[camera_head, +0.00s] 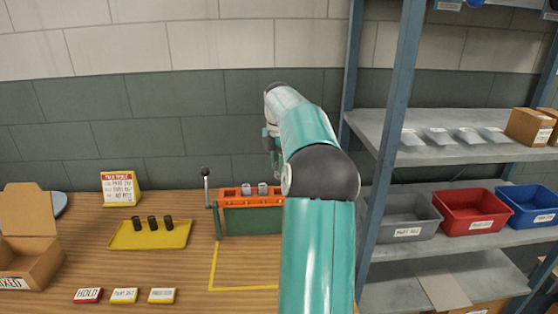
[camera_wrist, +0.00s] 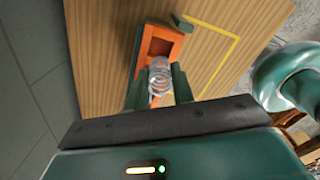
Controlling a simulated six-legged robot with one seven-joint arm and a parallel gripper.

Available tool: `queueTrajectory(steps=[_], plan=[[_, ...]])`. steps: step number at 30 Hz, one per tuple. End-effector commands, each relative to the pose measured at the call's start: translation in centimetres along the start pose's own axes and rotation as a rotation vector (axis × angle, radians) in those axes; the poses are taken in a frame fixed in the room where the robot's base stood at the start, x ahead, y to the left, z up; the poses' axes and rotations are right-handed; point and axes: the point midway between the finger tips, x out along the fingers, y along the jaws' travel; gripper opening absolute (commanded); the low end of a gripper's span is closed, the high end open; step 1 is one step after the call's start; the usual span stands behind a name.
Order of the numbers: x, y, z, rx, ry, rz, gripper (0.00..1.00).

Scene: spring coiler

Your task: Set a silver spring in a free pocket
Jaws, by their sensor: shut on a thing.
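My gripper (camera_wrist: 160,84) is shut on a silver spring (camera_wrist: 159,72), a bright wire coil between its two green fingers in the wrist view. The green rack with an orange top (camera_wrist: 178,44) lies beyond the spring; one square pocket (camera_wrist: 160,47) there looks empty. The held spring overlaps the rack in that view, and I cannot tell whether it touches it. In the head view the rack (camera_head: 252,201) shows two silver springs (camera_head: 246,189) (camera_head: 262,188) standing in its pockets. My arm hides its right end.
A yellow tray (camera_head: 150,240) with three dark springs stands left of the rack. A lever (camera_head: 206,185) rises at the rack's left end. A shelf post (camera_head: 388,130) and bins (camera_head: 465,210) stand right.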

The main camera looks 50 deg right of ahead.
Motion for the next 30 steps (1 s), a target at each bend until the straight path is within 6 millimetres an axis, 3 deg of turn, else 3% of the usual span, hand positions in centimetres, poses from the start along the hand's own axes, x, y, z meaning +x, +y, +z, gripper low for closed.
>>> queueTrajectory(steps=[21,30], plan=[[5.2,0.3,0.2,0.001,0.0,0.0,0.02],[6.6,0.2,0.2,0.001,0.0,0.0,0.02]])
